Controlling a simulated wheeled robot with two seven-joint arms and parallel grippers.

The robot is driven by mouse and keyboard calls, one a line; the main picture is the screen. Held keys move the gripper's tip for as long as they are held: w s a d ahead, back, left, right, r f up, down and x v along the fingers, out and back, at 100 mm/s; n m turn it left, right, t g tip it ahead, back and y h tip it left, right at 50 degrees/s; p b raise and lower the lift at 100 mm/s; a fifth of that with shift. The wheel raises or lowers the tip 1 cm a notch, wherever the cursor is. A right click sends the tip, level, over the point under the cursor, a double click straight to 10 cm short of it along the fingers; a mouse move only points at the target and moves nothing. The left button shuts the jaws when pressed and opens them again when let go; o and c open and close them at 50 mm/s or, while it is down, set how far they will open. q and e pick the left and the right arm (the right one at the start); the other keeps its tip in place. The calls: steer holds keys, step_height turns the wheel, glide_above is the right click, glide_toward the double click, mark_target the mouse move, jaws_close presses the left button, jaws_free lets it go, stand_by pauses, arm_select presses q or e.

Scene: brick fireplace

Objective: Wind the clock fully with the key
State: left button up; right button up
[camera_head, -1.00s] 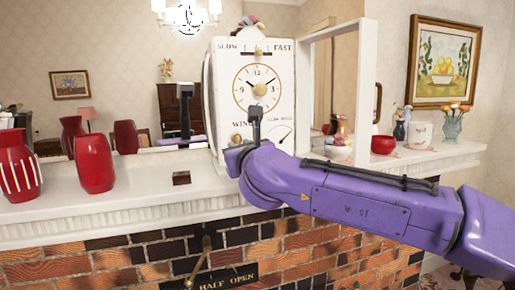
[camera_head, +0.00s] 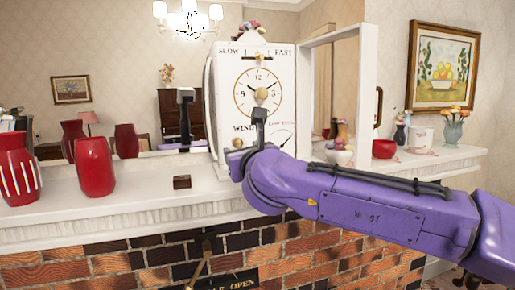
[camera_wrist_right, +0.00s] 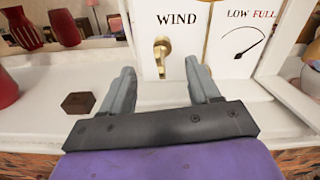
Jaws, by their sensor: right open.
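The white clock (camera_head: 279,73) stands on the mantel, with a round dial and a SLOW/FAST slider on top. Under its WIND label is a brass fitting (camera_wrist_right: 161,56); I cannot tell whether this is the key itself or a keyhole plate. My right gripper (camera_wrist_right: 161,82) is open and empty in front of the clock, its fingers on either side of the brass fitting in the wrist view and not touching it. To the right, a LOW/FULL gauge (camera_wrist_right: 243,45) has its needle pointing up and right. My left gripper is not in view.
A small dark brown block (camera_head: 182,182) lies on the mantel (camera_head: 135,200) left of the clock. Red vases (camera_head: 95,167) stand further left. A brass lever (camera_head: 200,264) is on the brick below.

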steer(key=shift+b+v, duration=1.2)
steer(key=shift+v, duration=1.75)
